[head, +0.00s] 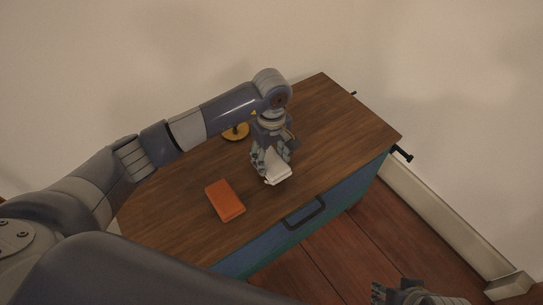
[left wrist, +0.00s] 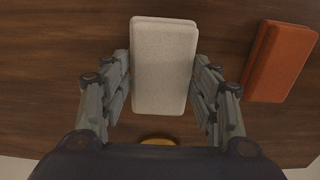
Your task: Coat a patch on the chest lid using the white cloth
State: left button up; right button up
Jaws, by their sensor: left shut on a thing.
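The white cloth (head: 278,175) looks like a thick folded block at the middle of the wooden chest lid (head: 325,120). My left gripper (head: 270,165) comes down from above and is shut on it. In the left wrist view the cloth (left wrist: 164,68) sits between the two fingers of my left gripper (left wrist: 164,92). The cloth is at or just above the lid; I cannot tell whether it touches. No coated patch is distinguishable on the lid. My right gripper (head: 384,293) shows only partly at the bottom edge, away from the chest.
An orange block (head: 225,201) lies on the lid left of the cloth. A yellow round object (head: 237,132) stands behind, partly hidden by my left arm. The blue chest front has a dark handle (head: 304,212). The lid's right part is clear; walls stand behind.

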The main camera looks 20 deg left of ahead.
aim_at(271, 161)
jog(key=shift+r, duration=0.25)
jog(key=shift+s, duration=0.15)
dwell(0.7)
pick_arm(q)
jog(key=shift+f, duration=0.15)
pick_arm(e)
jog(key=shift+f, duration=0.1)
dwell(0.7)
pick_arm(q)
jog(key=shift+r, duration=0.4)
jog(key=shift+r+p, duration=0.65)
jog(key=shift+r, duration=0.35)
jog(key=shift+r+p, duration=0.5)
jog(key=shift+r, duration=0.4)
jog(key=shift+r+p, duration=0.7)
jog(key=shift+r, duration=0.6)
pick_arm(e)
jog(key=s+f+x, duration=0.1)
jog(key=s+x, duration=0.1)
jog(key=x, duration=1)
jog(key=shift+s+g, duration=0.25)
jog(key=shift+g, duration=0.15)
